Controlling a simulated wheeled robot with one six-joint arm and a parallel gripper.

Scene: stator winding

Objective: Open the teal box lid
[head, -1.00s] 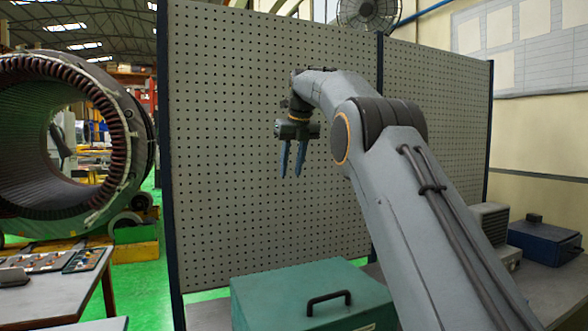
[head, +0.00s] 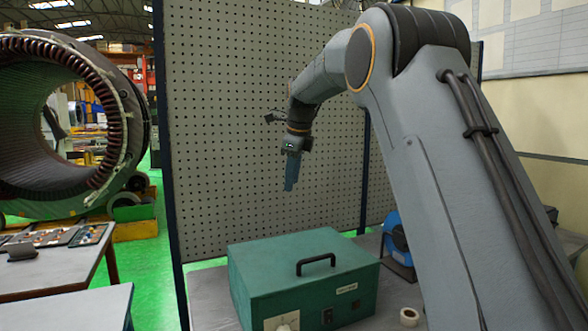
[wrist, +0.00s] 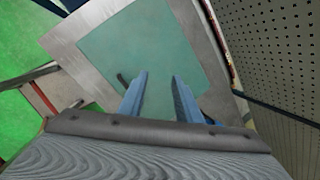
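The teal box (head: 305,270) stands on the grey bench in the head view. Its lid is closed and has a black arched handle (head: 316,259) on top. The front carries a dial and a small label. In the wrist view the teal lid (wrist: 150,45) lies below my fingers, and the dark handle (wrist: 122,80) shows just left of the left finger. My gripper (head: 289,187) hangs in the air above the box, pointing down, apart from lid and handle. The wrist view shows its two blue fingers (wrist: 158,85) spread with nothing between them.
A perforated panel (head: 260,120) stands behind the bench. A blue reel (head: 397,240) and a white tape roll (head: 409,316) lie right of the box, near my arm. A table with trays and a large stator ring (head: 110,110) are at the left.

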